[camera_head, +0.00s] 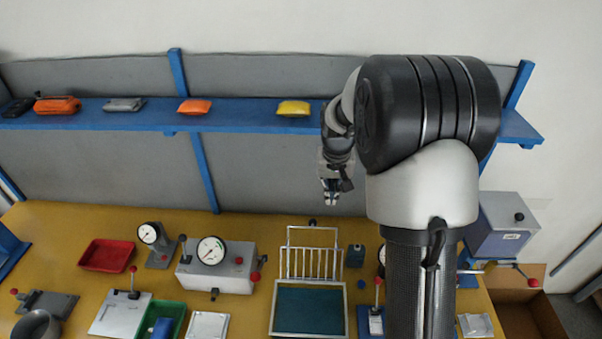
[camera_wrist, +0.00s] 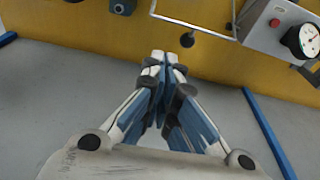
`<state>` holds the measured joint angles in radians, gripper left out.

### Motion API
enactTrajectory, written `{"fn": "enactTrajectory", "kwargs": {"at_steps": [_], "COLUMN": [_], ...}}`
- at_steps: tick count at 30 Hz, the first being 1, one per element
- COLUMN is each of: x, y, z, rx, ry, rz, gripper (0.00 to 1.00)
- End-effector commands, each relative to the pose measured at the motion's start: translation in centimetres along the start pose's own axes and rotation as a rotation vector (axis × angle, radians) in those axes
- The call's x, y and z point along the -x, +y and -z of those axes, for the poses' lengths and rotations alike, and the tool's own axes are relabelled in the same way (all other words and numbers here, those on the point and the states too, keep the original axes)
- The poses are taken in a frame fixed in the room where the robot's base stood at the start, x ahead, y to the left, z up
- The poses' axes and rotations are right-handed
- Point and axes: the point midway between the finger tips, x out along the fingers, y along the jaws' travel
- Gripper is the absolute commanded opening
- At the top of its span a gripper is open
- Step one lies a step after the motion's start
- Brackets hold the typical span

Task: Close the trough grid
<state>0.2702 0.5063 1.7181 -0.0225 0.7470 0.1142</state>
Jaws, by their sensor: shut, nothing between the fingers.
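The trough (camera_head: 272,318) is a pale-rimmed tray with a dark teal inside, at the bottom middle of the head view. Its grid (camera_head: 312,264), a light metal frame with several bars, stands raised at the trough's back edge, so the trough is uncovered. A dark knob (camera_head: 312,222) shows at the grid's top edge. My gripper (camera_head: 331,198) hangs above and behind the grid, apart from it. In the wrist view my gripper (camera_wrist: 164,58) has its fingertips together and empty. The grid's top bar (camera_wrist: 194,25) and the knob (camera_wrist: 187,40) lie just beyond the fingertips.
A gauge box (camera_head: 218,270) stands left of the grid, and a small dark block (camera_head: 355,256) stands close on its right. A blue shelf (camera_head: 240,117) with several pouches runs along the wall behind. My arm hides part of the bench at right.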

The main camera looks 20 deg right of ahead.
Motion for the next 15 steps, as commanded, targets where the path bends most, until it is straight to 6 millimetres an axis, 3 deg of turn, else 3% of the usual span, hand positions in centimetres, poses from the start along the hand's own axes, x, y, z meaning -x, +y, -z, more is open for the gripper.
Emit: {"fn": "enactTrajectory", "kwargs": {"at_steps": [4, 11, 15], "x": [-2.1, -4.5, -7.3], "y": [0.9, 1.0, 1.0], "z": [1.1, 1.2, 1.1], "rx": [-0.024, -0.028, -0.027], "ry": [-0.018, -0.023, -0.024], "rz": [-0.006, -0.007, -0.007], "gripper": [0.0, 0.0, 0.0]}}
